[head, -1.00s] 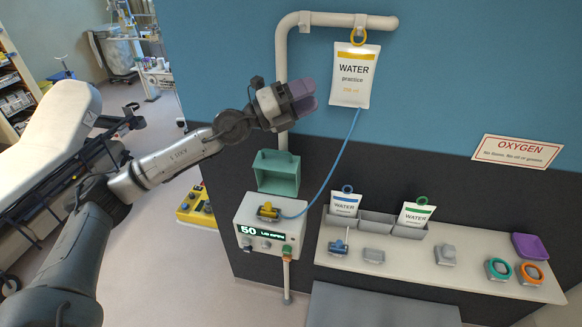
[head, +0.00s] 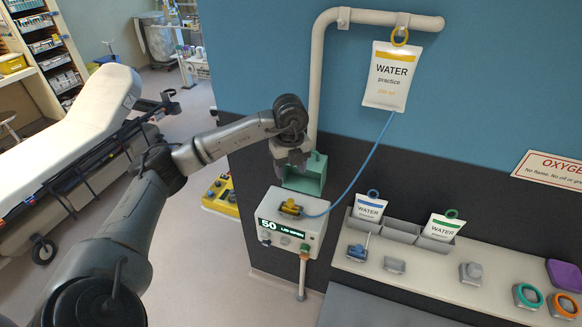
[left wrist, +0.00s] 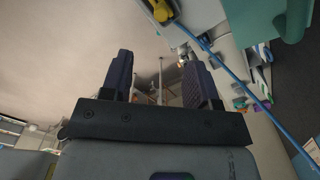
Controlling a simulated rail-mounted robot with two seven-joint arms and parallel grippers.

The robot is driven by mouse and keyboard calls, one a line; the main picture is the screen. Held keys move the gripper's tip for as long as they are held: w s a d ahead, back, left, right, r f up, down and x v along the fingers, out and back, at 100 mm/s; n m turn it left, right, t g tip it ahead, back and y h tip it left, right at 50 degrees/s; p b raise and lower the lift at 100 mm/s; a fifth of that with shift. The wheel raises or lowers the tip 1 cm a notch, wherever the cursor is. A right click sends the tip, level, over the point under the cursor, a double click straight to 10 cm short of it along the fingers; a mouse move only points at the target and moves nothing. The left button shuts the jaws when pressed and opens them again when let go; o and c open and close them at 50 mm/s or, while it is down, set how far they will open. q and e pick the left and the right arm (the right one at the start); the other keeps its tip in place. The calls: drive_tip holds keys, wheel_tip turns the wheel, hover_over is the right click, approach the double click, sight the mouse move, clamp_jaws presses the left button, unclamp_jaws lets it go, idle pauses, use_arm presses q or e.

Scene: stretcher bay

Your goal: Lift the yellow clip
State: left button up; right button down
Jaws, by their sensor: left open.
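The yellow clip (head: 291,207) sits on top of the white pump box (head: 290,227), where the blue tube joins it. In the left wrist view the yellow clip (left wrist: 162,10) shows at the top edge, partly cut off. My left gripper (head: 291,167) points down above and behind the clip, near the green bin, and is apart from the clip. In the left wrist view my left gripper (left wrist: 158,78) has its two dark fingers spread with nothing between them. My right gripper is in no view.
The green bin (head: 308,174) stands behind the pump. A blue tube (head: 358,176) runs from the clip up to the hanging water bag (head: 389,78). A shelf (head: 420,270) with water pouches and small fittings lies to the right.

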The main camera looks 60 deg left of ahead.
sight(290, 201)
use_arm(q)
wheel_tip(290, 201, down, 12)
drive_tip(key=p, duration=0.3)
drive_tip(key=shift+f, duration=0.95)
drive_tip(key=shift+c, duration=0.5)
drive_tip(key=c, duration=0.9)
drive_tip(key=shift+o, duration=1.4)
clamp_jaws()
drive_tip(key=shift+r, duration=0.15)
